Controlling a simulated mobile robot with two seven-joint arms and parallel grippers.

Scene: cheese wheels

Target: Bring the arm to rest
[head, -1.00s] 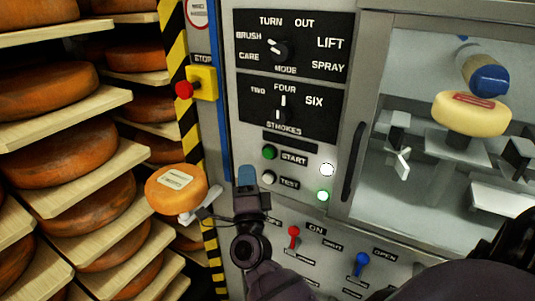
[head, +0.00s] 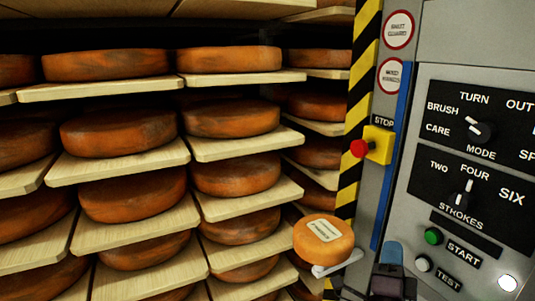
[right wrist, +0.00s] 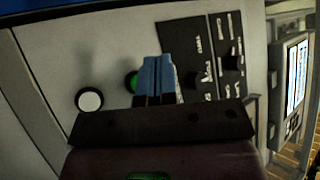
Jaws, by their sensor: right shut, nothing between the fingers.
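My right gripper (head: 392,258) shows at the lower right of the head view, with blue fingertips in front of the grey machine panel. It also shows in the right wrist view (right wrist: 158,78), where the blue fingers are together with nothing between them. They are in front of the panel near the green START button (head: 434,236) and the white TEST button (head: 424,263). In the right wrist view the fingers partly cover the green button (right wrist: 131,82); I cannot tell whether they touch the panel. My left gripper is not in view.
Shelves of orange cheese wheels (head: 133,191) fill the left. A small labelled cheese (head: 324,239) sits on a pale holder beside the machine. A red stop button (head: 359,148) on a yellow box and a striped post (head: 363,60) stand between shelves and panel.

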